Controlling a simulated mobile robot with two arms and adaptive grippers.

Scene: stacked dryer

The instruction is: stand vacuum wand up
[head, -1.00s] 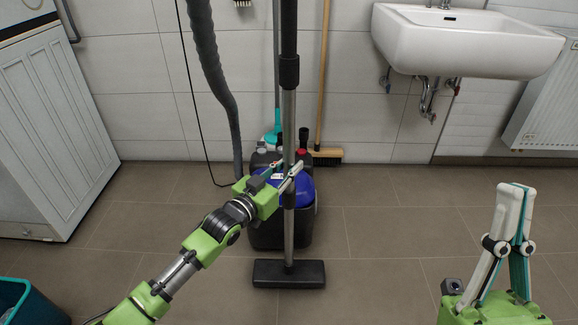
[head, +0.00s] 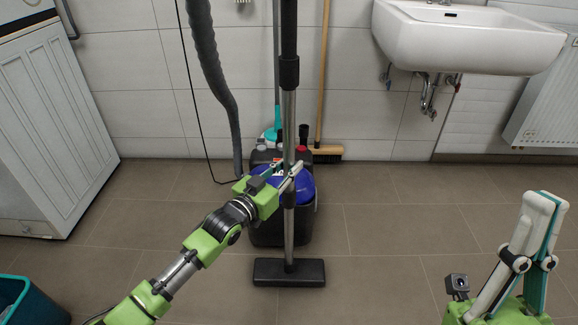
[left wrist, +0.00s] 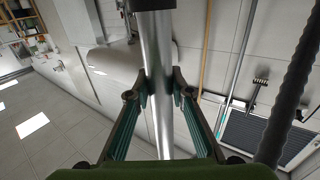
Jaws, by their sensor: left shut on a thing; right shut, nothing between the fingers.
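The vacuum wand (head: 289,120) stands upright in the head view, a silver tube with a black upper part. Its wide black floor head (head: 289,272) rests flat on the tiles. My left gripper (head: 285,182) is shut on the silver tube, low on the wand. In the left wrist view the tube (left wrist: 159,90) runs between the two fingers of my left gripper (left wrist: 160,88). My right gripper (head: 548,200) is shut and empty at the lower right, well away from the wand.
A broom (head: 322,90) leans on the wall. A grey hose (head: 212,75) hangs at left. A white sink (head: 465,42) is at right. Floor between wand and right gripper is clear.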

